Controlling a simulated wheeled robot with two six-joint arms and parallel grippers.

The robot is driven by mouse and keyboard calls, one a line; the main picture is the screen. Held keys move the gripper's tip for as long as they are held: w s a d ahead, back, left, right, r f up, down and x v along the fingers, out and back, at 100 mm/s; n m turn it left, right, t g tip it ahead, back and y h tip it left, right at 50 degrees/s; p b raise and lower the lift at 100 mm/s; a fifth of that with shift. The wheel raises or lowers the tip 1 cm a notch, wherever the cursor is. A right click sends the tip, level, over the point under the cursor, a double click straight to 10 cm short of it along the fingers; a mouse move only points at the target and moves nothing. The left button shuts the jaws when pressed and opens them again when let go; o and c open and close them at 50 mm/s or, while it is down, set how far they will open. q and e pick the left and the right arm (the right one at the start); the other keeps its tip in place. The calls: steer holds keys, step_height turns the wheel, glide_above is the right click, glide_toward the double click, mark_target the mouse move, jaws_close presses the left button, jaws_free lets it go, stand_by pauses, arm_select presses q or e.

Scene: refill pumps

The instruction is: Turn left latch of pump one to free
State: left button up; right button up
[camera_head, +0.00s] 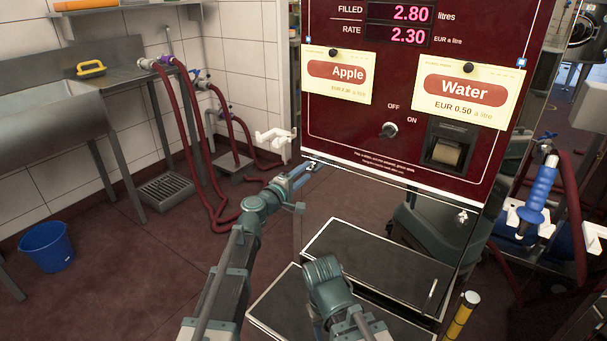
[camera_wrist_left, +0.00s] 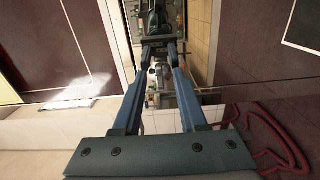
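Pump one (camera_head: 345,130) is a dark red cabinet with number displays, an Apple card and a Water card. My left gripper (camera_head: 305,172) is at the lower left corner of its front panel. In the left wrist view the two blue fingers of the left gripper (camera_wrist_left: 164,45) are apart. A small pale metal part (camera_wrist_left: 157,76), perhaps the left latch, shows between the fingers; I cannot tell whether they touch it. In the head view the left latch is hidden at the gripper. A similar small latch (camera_head: 462,216) sits under the panel's right side.
Below the panel is a shiny, mirror-like metal front. A white hook-like holder (camera_head: 275,136) stands left of the pump. Red hoses (camera_head: 188,120), a sink (camera_head: 50,115) and a blue bucket (camera_head: 46,246) are at the left. A blue nozzle (camera_head: 538,190) hangs at the right.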

arm_select(q)
steer(key=v, duration=1.3)
steer(key=shift+s+a, duration=0.25)
steer(key=shift+s, duration=0.1)
